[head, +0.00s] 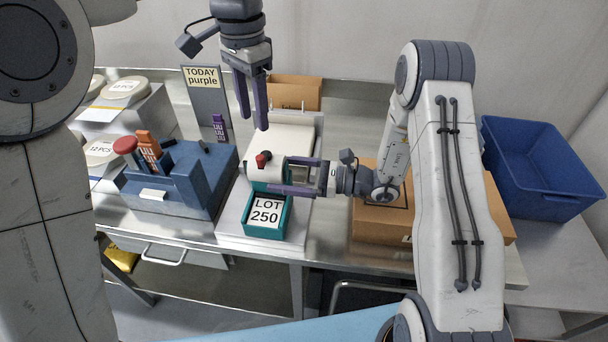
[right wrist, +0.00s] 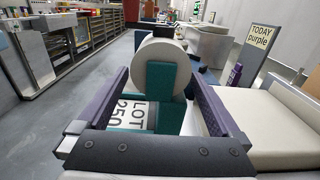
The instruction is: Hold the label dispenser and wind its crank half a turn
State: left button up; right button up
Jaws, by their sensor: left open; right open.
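The label dispenser is a teal holder (head: 281,217) with a white roll and a "LOT 250" label on its front. Its crank has a red knob (head: 262,158) on the upper left side of the roll. My right gripper (head: 278,175) comes in from the right, open, with its fingers at the dispenser. In the right wrist view, the teal upright (right wrist: 161,92) and white roll (right wrist: 158,55) stand between the two fingers, with gaps visible. The crank is hidden there. My left gripper (head: 253,122) is open and empty, pointing down above and behind the dispenser.
A blue fixture (head: 205,178) with an orange piece and a red-topped knob stands left of the dispenser. A "TODAY purple" sign (head: 202,77) stands behind it. Cardboard boxes (head: 375,222) and a blue bin (head: 540,165) are at right.

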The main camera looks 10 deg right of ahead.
aim_at(268, 172)
jog(key=shift+x, duration=1.95)
grip_shut()
